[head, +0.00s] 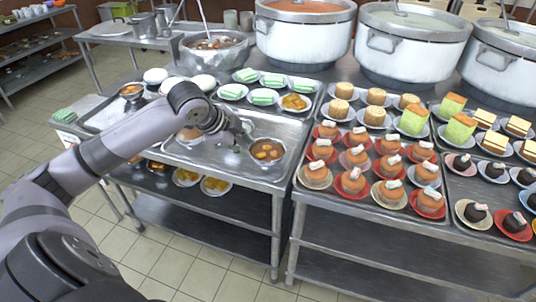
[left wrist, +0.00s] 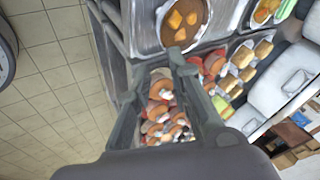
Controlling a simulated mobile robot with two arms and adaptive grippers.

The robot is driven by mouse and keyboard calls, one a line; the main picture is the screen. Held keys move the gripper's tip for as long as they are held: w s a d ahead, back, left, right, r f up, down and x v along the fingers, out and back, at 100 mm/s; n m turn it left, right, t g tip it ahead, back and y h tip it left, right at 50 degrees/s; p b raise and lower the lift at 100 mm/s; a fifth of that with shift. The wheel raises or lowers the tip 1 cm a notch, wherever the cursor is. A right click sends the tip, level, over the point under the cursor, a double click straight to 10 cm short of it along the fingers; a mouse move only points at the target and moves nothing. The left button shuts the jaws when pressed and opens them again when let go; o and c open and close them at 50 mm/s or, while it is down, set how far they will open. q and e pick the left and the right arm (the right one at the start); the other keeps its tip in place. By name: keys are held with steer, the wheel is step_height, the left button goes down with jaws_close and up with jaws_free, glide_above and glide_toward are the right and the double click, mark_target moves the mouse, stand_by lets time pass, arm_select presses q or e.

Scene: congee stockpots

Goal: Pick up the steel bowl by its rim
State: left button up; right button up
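A steel bowl (head: 267,151) with brown liquid and orange chunks sits on the metal tray near the front right corner of the left table. Its contents and lower rim also show at the top of the left wrist view (left wrist: 184,24). My left gripper (head: 240,136) is just left of and slightly behind this bowl in the head view. In the left wrist view its two fingers (left wrist: 158,62) are spread apart with nothing held between them. One fingertip overlaps the bowl's near rim there; I cannot tell whether it touches. My right gripper is not in view.
Another small steel bowl (head: 132,90) stands at the left, and one (head: 188,133) is partly hidden by my arm. Plates of green cakes (head: 263,97) are behind. Trays of orange cakes (head: 352,181) stand to the right. Large stockpots (head: 305,38) line the back.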

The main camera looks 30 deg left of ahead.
arm_select(q)
steer(key=p, duration=0.1)
glide_above(266, 163)
steer(key=s, duration=0.2)
steer(key=f, duration=0.8)
steer(key=shift+s+a+f, duration=0.1)
steer(key=shift+s+a, duration=0.05)
steer(key=shift+s, duration=0.05)
steer(key=shift+x, duration=0.85)
steer(key=x, duration=0.2)
steer(key=p+x, duration=0.1)
steer(key=shift+a+f, duration=0.3)
steer(key=shift+f, duration=0.1)
steer(key=shift+w+f, duration=0.25)
steer(key=shift+f, duration=0.15)
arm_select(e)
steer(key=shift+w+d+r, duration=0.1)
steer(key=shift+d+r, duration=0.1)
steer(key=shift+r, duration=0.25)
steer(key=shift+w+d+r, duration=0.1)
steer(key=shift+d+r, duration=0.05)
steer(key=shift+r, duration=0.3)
arm_select(q)
steer(key=shift+c, duration=0.5)
jaws_close()
